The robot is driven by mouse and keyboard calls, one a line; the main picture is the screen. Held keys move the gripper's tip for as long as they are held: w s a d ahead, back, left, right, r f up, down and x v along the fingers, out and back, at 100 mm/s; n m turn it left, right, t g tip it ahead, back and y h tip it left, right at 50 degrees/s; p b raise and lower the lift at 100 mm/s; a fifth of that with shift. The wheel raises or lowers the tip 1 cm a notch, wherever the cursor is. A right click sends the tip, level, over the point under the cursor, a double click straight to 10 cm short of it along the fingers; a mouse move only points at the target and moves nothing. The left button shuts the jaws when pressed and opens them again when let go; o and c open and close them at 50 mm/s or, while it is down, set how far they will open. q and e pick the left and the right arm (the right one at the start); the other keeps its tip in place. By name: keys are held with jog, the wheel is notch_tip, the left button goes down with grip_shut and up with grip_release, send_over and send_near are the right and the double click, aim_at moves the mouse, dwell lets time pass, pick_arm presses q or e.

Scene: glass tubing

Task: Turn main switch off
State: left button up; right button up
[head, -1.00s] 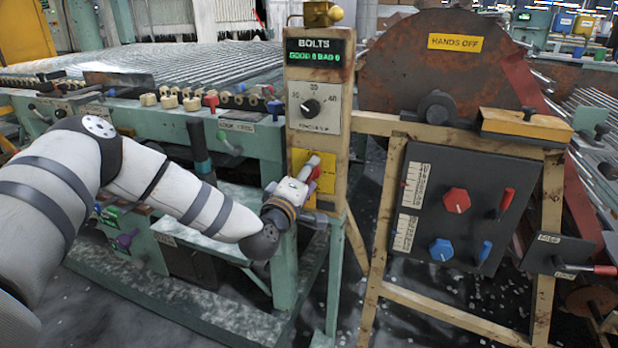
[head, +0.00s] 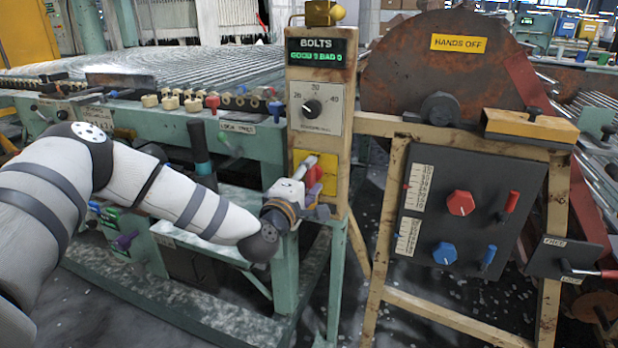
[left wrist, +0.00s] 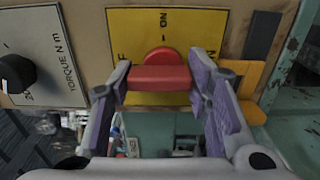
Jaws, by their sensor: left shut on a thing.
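The main switch is a red handle (left wrist: 158,78) on a yellow plate (left wrist: 185,35) with black lettering, mounted on the front of the wooden post. ON reads at the top of the plate in the left wrist view; part of another label ending in F shows at its left. In the head view, the red handle (head: 315,176) shows just beyond the fingers. My left gripper (head: 303,170) is at the plate. In the left wrist view, its purple-padded fingers stand at both ends of the handle, shut on it. My right gripper is not in view.
The torque dial (head: 314,108) and BOLTS display (head: 316,53) are above the switch on the post (head: 346,150). A dark panel (head: 440,215) with red and blue knobs stands to the right. The green machine frame (head: 285,280) is below and left of the post.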

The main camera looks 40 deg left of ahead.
pick_arm(q)
jog(key=o, duration=1.2)
jog(key=shift+c, duration=0.2)
jog(key=v, duration=1.2)
